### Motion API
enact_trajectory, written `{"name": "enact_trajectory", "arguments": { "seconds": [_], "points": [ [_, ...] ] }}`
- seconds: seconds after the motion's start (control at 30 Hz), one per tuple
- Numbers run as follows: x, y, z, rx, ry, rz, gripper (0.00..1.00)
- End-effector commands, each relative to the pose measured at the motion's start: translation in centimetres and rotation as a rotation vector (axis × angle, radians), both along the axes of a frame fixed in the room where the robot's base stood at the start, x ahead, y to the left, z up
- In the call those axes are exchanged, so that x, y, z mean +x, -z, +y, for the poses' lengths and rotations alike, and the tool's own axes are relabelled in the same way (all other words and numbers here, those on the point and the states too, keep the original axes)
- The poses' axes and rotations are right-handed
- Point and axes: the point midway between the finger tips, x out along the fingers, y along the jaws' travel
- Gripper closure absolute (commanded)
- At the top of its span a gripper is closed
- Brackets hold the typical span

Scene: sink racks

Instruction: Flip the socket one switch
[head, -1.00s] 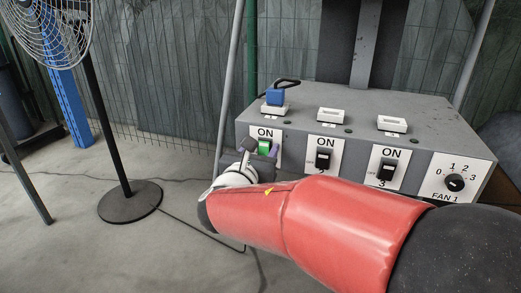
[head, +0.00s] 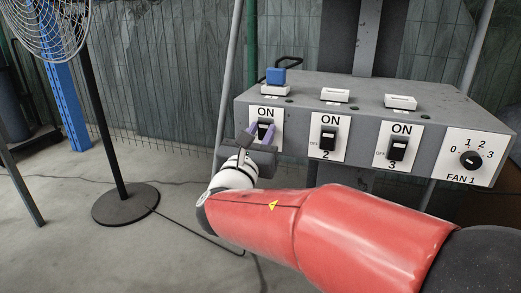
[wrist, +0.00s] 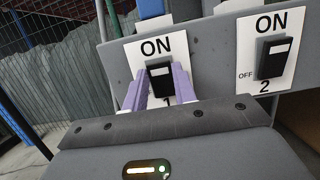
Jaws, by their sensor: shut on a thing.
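The socket one switch (head: 265,127) is a rocker on a white plate marked ON, at the left end of the grey box's front. It looks black, with no green showing. In the wrist view the switch (wrist: 160,75) sits between the two purple fingers of my gripper (wrist: 160,84). My gripper (head: 261,133) is shut on the switch, a finger on each side, reaching from below. The fingers partly cover the plate and its number. A blue plug (head: 275,76) sits in the white socket above this switch.
The grey box (head: 415,117) also carries switch 2 (head: 328,138), switch 3 (head: 397,148) and a FAN 1 dial (head: 470,159) to the right. A standing fan (head: 48,25) is at the left. A cable runs over the open floor.

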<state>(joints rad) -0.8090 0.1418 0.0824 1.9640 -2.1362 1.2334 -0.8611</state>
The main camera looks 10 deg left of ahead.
Motion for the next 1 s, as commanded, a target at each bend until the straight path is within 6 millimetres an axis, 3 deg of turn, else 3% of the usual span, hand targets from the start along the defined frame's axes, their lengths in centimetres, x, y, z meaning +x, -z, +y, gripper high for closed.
{"name": "enact_trajectory", "arguments": {
  "seconds": [0.47, 0.5, 0.63, 1.0],
  "points": [
    [-0.06, 0.11, 0.06, -0.003, -0.001, -0.035, 0.95],
    [-0.05, 0.12, 0.05, -0.003, -0.001, -0.035, 0.68],
    [-0.05, 0.12, 0.04, -0.003, -0.001, -0.034, 0.51],
    [-0.72, 0.35, 0.1, -0.002, -0.001, -0.034, 0.51]
  ]
}}
